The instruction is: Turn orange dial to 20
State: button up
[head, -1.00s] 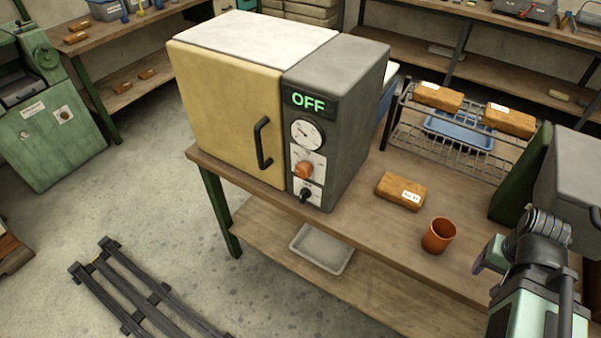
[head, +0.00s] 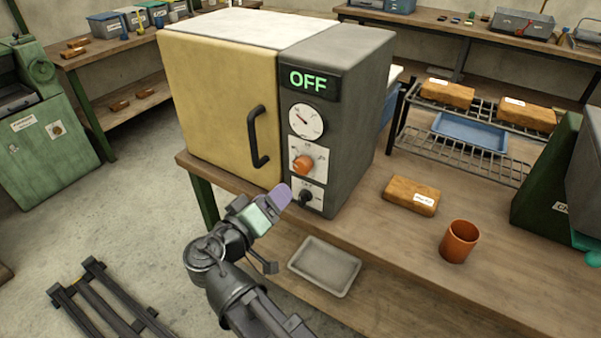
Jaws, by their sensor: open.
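The orange dial (head: 303,165) sits on the grey control panel of the oven, below a round gauge (head: 306,121) and above a black knob (head: 306,197). The markings around the dial are too small to read. The display (head: 308,82) at the top of the panel reads OFF in green. My gripper (head: 276,216) is in front of the oven, below and left of the orange dial, and apart from it. One finger with a lilac pad shows near the black knob, and another dark finger shows lower down. The gripper is open with nothing seen between its fingers.
The oven's yellow door (head: 215,110) is shut, with a black handle (head: 258,137) left of the dial. On the workbench right of the oven are a labelled brown block (head: 405,193), an orange cup (head: 459,241) and a wire rack (head: 470,150).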

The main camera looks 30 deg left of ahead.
aim_at(299, 168)
jog(key=shift+m, duration=0.5)
jog(key=w, duration=1.1)
jog(key=shift+a+r, duration=0.25)
jog(key=shift+r, duration=0.1)
jog(key=shift+s, duration=0.1)
jog(key=c, duration=0.9)
